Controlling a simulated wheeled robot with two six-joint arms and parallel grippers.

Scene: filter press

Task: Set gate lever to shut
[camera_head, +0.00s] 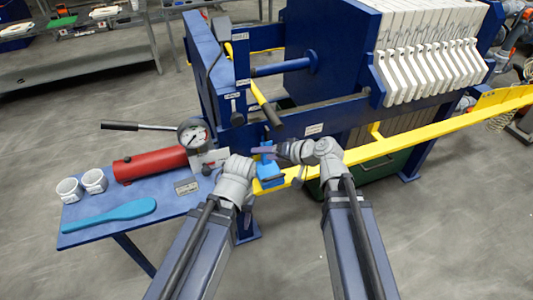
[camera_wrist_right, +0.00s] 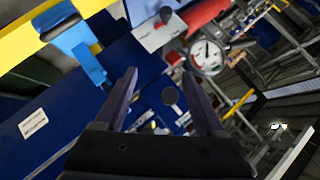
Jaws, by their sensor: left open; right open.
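A yellow-handled lever (camera_head: 258,92) with a dark end slants down the front of the blue press frame in the head view; I cannot tell for sure that it is the gate lever. A light blue latch-like piece (camera_head: 269,170) sits on the yellow bar and also shows in the right wrist view (camera_wrist_right: 78,45). My right gripper (camera_head: 262,150) points left just above that piece, with open, empty fingers in the right wrist view (camera_wrist_right: 162,85).
The blue side table (camera_head: 110,228) holds a red cylinder pump (camera_head: 150,164) with a gauge (camera_head: 192,133), two white rings (camera_head: 82,186) and a blue paddle (camera_head: 123,215). The yellow bar (camera_head: 410,144) runs along the press front. White plates (camera_head: 425,60) stand at the right.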

